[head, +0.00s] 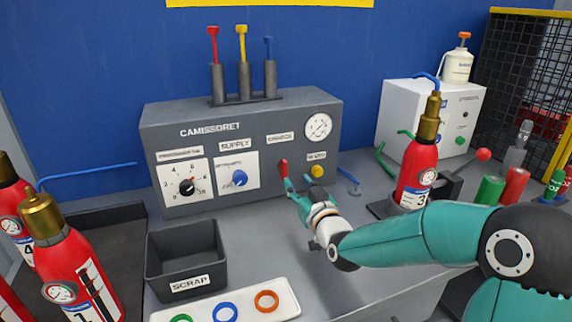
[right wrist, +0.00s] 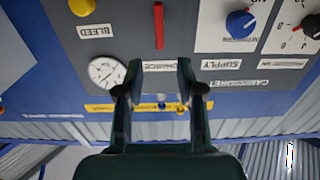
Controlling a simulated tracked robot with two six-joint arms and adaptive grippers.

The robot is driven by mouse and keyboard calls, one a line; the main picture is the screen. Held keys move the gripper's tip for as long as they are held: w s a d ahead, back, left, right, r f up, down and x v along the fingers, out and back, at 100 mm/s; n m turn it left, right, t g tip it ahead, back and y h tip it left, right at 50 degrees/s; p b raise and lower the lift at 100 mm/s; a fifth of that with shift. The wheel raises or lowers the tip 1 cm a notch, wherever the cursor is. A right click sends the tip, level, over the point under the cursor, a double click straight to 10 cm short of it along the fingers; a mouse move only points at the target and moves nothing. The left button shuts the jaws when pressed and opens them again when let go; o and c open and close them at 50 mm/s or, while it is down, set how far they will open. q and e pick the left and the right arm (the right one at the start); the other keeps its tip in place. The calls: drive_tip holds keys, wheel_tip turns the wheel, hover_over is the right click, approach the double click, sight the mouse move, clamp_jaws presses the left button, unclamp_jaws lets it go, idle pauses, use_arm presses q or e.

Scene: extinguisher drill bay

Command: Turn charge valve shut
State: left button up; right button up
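The charge valve's red handle (head: 284,168) is on the front of the grey panel (head: 240,130), below the CHARGE label. It stands about upright. My right gripper (head: 296,188) is just in front of and below the handle in the head view. In the right wrist view, which shows the panel upside down, the red handle (right wrist: 158,26) lies beyond the fingertips, in line with the gap. My right gripper (right wrist: 158,68) is open there, with nothing seen between its fingers. Whether a fingertip touches the handle is unclear. My left gripper is not in view.
A blue supply knob (head: 239,178) is left of the handle, a yellow bleed button (head: 317,171) right of it. A gauge (head: 318,126) is above. A scrap bin (head: 187,258) and a white ring tray (head: 228,303) stand in front. An extinguisher (head: 417,165) stands to the right.

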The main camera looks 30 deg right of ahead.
sight(286, 167)
drive_tip(key=p+x, duration=0.1)
drive_tip(key=x, duration=0.8)
drive_tip(key=shift+w+p, duration=0.1)
drive_tip(key=shift+p, duration=0.2)
drive_tip(key=shift+c, duration=0.3)
clamp_jaws()
